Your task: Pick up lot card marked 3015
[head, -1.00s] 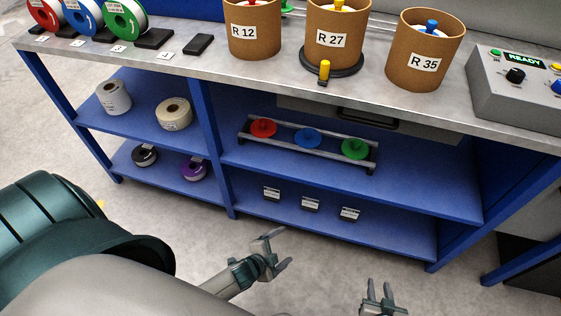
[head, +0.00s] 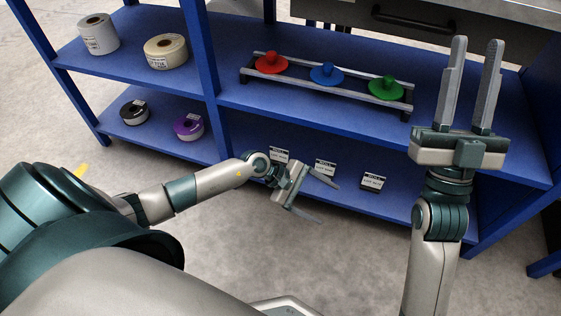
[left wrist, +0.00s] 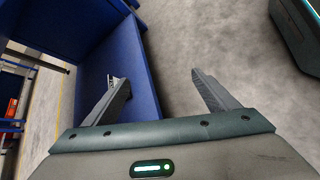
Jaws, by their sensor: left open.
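Three small dark lot cards with white labels stand in a row on the lower blue shelf in the head view: a left one (head: 279,155), a middle one (head: 325,167) and a right one (head: 372,181). Their print is too small to read, so I cannot tell which is 3015. My left gripper (head: 329,205) is open and empty, in front of the lower shelf and close to the cards; it partly covers the left card's surroundings. My right gripper (head: 477,44) is open and empty, pointing up at the right.
The upper shelf (head: 240,95) holds a rack (head: 350,93) with red, blue and green knobbed discs. Label rolls (head: 166,51) and tape rolls (head: 189,126) lie in the left bay. A blue upright (head: 207,75) divides the bays. The floor in front is clear.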

